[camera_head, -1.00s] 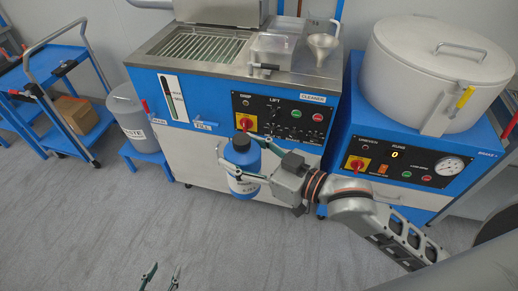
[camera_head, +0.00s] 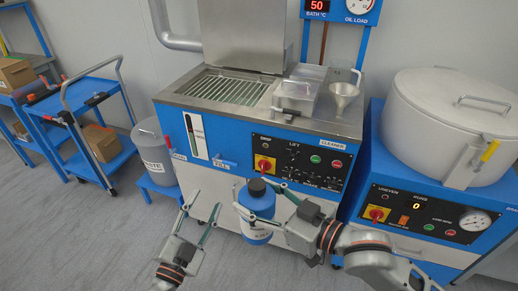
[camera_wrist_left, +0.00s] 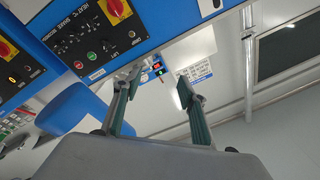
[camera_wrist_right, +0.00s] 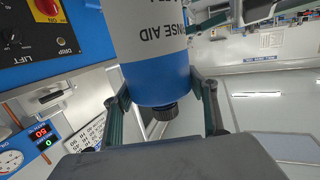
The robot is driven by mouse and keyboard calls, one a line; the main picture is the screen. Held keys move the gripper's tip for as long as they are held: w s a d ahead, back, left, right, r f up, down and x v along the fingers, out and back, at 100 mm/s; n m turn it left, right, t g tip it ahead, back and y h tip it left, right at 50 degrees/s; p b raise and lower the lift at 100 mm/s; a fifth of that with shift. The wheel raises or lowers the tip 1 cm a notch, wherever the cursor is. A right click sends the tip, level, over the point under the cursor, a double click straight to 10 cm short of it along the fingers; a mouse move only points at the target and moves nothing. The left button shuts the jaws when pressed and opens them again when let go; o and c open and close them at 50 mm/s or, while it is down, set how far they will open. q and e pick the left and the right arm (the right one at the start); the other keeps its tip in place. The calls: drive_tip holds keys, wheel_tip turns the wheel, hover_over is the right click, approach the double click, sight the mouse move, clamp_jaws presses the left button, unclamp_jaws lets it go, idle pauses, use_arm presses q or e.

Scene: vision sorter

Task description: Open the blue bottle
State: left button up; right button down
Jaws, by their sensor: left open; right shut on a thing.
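The blue bottle (camera_head: 257,206) has a black cap (camera_head: 257,187) and a pale label band. It hangs upright in front of the cleaner's panel. My right gripper (camera_head: 251,195) is shut on the bottle's body. In the right wrist view the bottle (camera_wrist_right: 155,50) appears upside down between the fingers (camera_wrist_right: 165,100), with its black cap (camera_wrist_right: 165,112) on and part of "RINSE AID" readable. My left gripper (camera_head: 204,207) is open and empty, to the left of the bottle and apart from it. Its spread fingers (camera_wrist_left: 158,76) also show in the left wrist view with nothing between them.
A white drum (camera_head: 445,125) is at right. A waste bin (camera_head: 155,155) and blue trolley (camera_head: 95,90) stand at left. Front left floor is clear.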

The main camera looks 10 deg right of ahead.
use_arm(q)
drive_tip(key=d+r+m+g+h, duration=0.3)
drive_tip(key=d+r+m+h, duration=0.2)
drive_tip(key=r+m, duration=0.3)
drive_tip(key=d+r+m+g+h, duration=0.2)
drive_tip(key=d+r+m+h, duration=0.3)
drive_tip(key=r, duration=0.5)
drive_tip(key=d+r+m+g+h, duration=0.35)
drive_tip(key=r+m+h, duration=0.25)
drive_tip(key=r+m, duration=0.25)
drive_tip(key=s+d+r+m+g+h, duration=0.1)
drive_tip(key=s+d+r+m+g, duration=0.55)
drive_tip(key=m+g, duration=0.8)
drive_tip(key=s+d+m+g+y, duration=0.4)
drive_tip(key=s+m+g+y, duration=0.3)
drive_tip(key=s+m, duration=0.3)
drive_tip(key=m+t+y, duration=1.2)
drive_tip(key=m+y, duration=0.2)
drive_tip(key=y, duration=0.4)
hover_over(259, 184)
wheel_tip(259, 184, down, 10)
drive_tip(key=shift+s+d+f, duration=0.1)
drive_tip(key=shift+s+d, duration=0.05)
drive_tip(key=shift+w+y, duration=0.2)
drive_tip(key=shift+y, duration=0.1)
drive_tip(key=shift+a+f, duration=0.2)
drive_tip(key=shift+f, duration=3.65)
